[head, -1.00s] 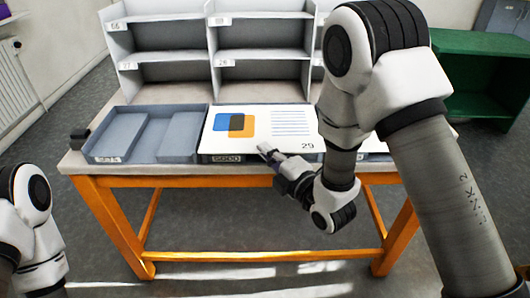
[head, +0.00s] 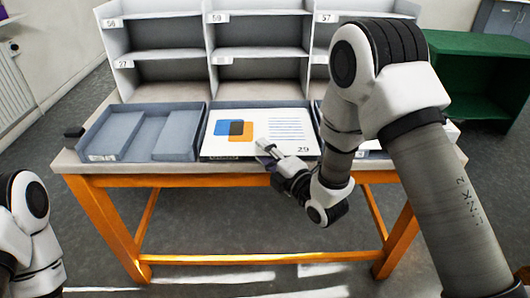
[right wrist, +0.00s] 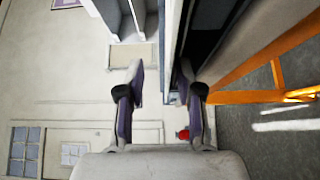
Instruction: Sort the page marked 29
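The page marked 29 (head: 262,129) is white, with blue and orange squares and printed lines. My right gripper (head: 262,146) is at the page's front edge, left of the number. In the right wrist view, its two fingers (right wrist: 162,68) stand apart, with a thin pale edge, apparently the page's, between them, closer to the right finger. I see no grip on it. My left arm shows at the lower left, but its gripper is out of frame.
A blue-grey tray (head: 95,150) with low walls lies left of the page. A green cabinet (head: 475,45) is at the right. My right arm hides part of the right tray.

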